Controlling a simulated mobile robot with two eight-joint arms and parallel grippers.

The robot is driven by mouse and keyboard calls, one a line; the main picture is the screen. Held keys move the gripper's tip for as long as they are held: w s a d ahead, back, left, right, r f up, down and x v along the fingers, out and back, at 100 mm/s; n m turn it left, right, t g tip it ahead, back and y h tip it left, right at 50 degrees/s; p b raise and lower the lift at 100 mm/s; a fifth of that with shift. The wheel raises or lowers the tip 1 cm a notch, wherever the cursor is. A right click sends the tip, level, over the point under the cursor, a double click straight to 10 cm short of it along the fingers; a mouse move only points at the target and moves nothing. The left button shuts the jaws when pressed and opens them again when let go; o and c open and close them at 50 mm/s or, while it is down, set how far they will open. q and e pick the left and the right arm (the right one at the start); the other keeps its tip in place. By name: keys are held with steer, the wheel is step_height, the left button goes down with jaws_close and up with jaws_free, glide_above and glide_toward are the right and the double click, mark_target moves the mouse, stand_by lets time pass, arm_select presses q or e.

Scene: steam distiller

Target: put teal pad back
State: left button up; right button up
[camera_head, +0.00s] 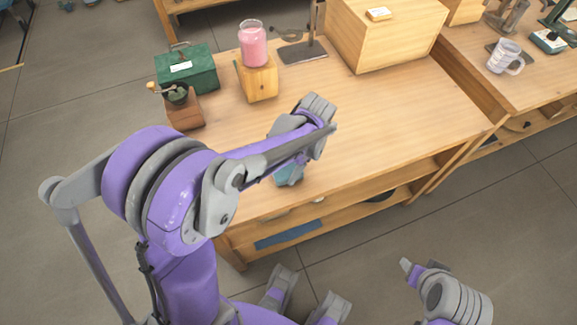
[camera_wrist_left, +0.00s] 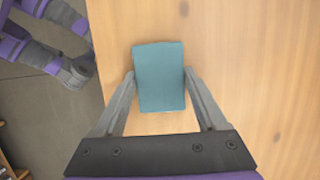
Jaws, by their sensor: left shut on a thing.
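The teal pad (camera_wrist_left: 159,78) is a small flat block. In the left wrist view it sits between the two fingers of my left gripper (camera_wrist_left: 159,77), which press on its left and right sides. In the head view only a bit of the pad (camera_head: 289,176) shows below my left wrist, near the front edge of the wooden table (camera_head: 400,125); the arm hides the rest. I cannot tell whether the pad touches the tabletop. My right gripper (camera_head: 411,270) is at the lower right, off the table and away from the pad; its jaw opening is unclear.
At the back left stand a green box (camera_head: 187,68), a coffee grinder (camera_head: 182,105) and a pink jar (camera_head: 253,44) on a wooden block (camera_head: 258,80). A metal stand (camera_head: 303,50) and large wooden box (camera_head: 386,35) stand behind. The table's middle and right are clear.

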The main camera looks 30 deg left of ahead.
arm_select(q)
steer(key=o, duration=1.4)
steer(key=shift+f, duration=0.1)
steer(key=shift+r, duration=0.2)
steer(key=p+v, duration=0.2)
steer(key=v, duration=0.9)
steer(key=s+f+n+t+h, duration=0.2)
steer(key=s+n+t, duration=0.5)
steer(key=s, duration=0.7)
steer(key=shift+d+f+n+t, duration=0.3)
steer(key=shift+d+f+n, duration=0.1)
steer(key=shift+f+n, duration=0.15)
steer(key=shift+r, duration=0.1)
